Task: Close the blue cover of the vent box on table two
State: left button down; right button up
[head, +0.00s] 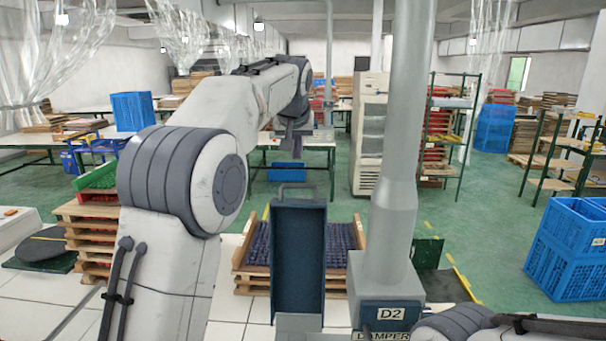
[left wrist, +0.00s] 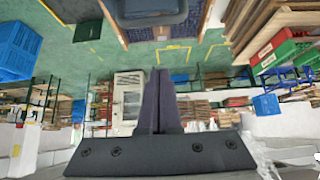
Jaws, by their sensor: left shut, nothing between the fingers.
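The blue cover (head: 298,255) is a dark blue, tall narrow panel. It stands upright in the middle of the head view, with a grey handle (head: 297,187) at its top edge.
The grey pipe (head: 400,130) stands right of the cover. Pallets with a dark blue tray (head: 345,240) lie behind it. My right forearm shows bottom right.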

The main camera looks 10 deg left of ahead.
aim_at(296, 184)
pick_arm(q)
jog(key=f, duration=0.2)
jog(key=w+f+p, duration=0.1)
jog(key=f+p, duration=0.1)
jog(key=f, duration=0.1)
jog(key=shift+w+a+f, duration=0.3)
jog(key=shift+a+f, duration=0.05)
jog(key=shift+a, duration=0.05)
jog(key=shift+s+d+f, duration=0.25)
jog(key=shift+s+f, duration=0.15)
jog(key=shift+s, duration=0.25)
